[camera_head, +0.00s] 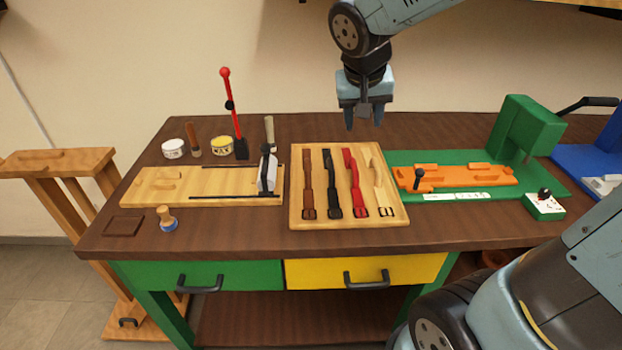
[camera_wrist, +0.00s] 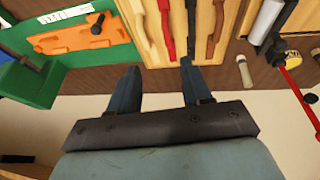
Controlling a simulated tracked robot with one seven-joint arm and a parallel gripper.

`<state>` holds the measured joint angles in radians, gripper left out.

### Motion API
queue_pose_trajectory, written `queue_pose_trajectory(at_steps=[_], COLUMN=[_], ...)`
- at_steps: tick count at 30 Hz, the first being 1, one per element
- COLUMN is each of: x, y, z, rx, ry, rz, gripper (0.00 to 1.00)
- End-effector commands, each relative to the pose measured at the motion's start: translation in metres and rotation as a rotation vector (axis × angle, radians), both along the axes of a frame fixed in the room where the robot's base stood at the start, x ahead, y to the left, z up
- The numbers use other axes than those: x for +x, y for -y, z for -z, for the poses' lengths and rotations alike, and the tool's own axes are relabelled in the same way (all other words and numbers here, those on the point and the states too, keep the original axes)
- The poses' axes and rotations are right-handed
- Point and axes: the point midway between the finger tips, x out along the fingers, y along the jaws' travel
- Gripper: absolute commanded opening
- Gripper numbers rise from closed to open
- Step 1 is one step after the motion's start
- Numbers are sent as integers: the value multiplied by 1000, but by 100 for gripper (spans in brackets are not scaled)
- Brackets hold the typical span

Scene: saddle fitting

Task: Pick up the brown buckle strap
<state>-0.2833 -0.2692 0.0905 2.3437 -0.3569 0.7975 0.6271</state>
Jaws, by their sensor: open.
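The brown buckle strap (camera_head: 307,184) lies at the left end of a row of straps on a light wooden tray (camera_head: 347,222). Its dark buckle is toward the tray's front edge. In the wrist view the brown strap (camera_wrist: 216,28) is at the upper right of the row. My gripper (camera_head: 364,118) is open and empty, raised above and behind the tray, up and right of the brown strap. Its two fingers (camera_wrist: 157,85) show apart in the wrist view, with nothing between them but table edge and wall.
Black (camera_head: 332,184), red (camera_head: 356,182) and cream (camera_head: 381,182) straps lie right of the brown one. A wooden jig (camera_head: 150,186) with a red-handled lever (camera_head: 231,105) stands left. A green fixture (camera_head: 525,135) with an orange plate (camera_head: 455,178) stands right.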

Motion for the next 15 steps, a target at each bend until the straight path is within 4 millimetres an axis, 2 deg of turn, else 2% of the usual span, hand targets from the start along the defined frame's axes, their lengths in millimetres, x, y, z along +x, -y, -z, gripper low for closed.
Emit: queue_pose_trajectory(at_steps=[1, 6, 12, 15], x=[10, 39, 60, 65], y=[-14, -58, -106, -121], z=[10, 39, 72, 83], rx=[-12, -40, -57, -59], ry=[-9, -9, -2, 2], rz=[-9, -16, -30, -34], gripper=[49, 49, 49, 49])
